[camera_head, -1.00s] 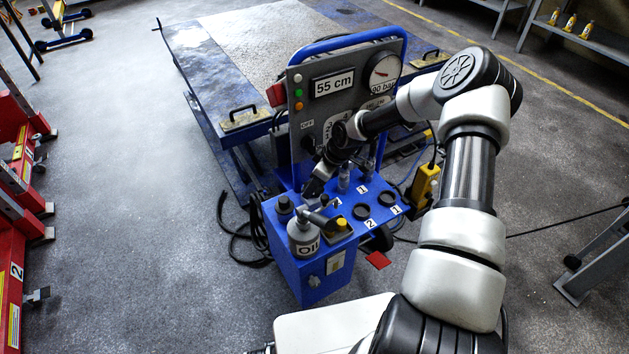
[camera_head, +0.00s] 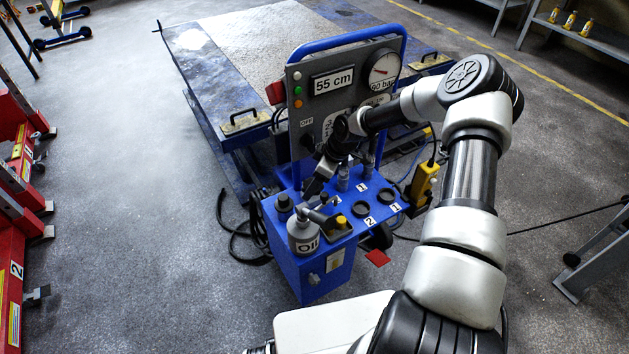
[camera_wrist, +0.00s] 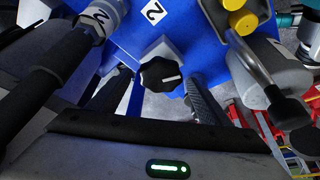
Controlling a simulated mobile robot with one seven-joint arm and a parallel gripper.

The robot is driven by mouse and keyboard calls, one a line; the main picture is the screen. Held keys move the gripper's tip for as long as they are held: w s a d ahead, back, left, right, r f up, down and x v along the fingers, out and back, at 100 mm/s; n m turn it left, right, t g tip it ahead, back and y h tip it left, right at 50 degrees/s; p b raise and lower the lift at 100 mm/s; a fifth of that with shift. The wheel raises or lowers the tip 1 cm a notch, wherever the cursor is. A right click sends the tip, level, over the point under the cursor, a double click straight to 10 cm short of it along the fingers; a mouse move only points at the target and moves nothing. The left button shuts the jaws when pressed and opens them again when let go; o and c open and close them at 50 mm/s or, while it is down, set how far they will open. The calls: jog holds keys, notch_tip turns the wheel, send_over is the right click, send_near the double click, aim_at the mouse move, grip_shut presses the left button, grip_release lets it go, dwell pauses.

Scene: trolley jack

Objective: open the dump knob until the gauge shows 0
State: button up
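The black fluted knob (camera_wrist: 160,75), with a white pointer line, sits on the blue unit (camera_wrist: 205,50) in the wrist view. It looks like the dump knob; its label is not visible. My gripper (camera_wrist: 155,98) has its dark fingers apart, one on each side of the knob in the picture; I see no clear contact. In the head view my gripper (camera_head: 314,188) is low over the blue unit's top, and the knob is hard to make out there. The round gauge (camera_head: 384,69) has its needle away from rest; its printed figure, partly covered, looks like 90 bar.
The grey panel (camera_head: 298,76) has a 55 cm display (camera_head: 333,81). An OIL bottle (camera_head: 303,236) and a yellow-capped part (camera_head: 341,222) stand close to my gripper. A hose with a metal fitting (camera_wrist: 100,18) is at the left in the wrist view. A lift table (camera_head: 200,50) is behind.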

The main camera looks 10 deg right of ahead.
jog(key=shift+r, duration=0.1)
jog(key=p+v, duration=0.2)
jog(key=v, duration=1.5)
jog(key=shift+r, duration=0.1)
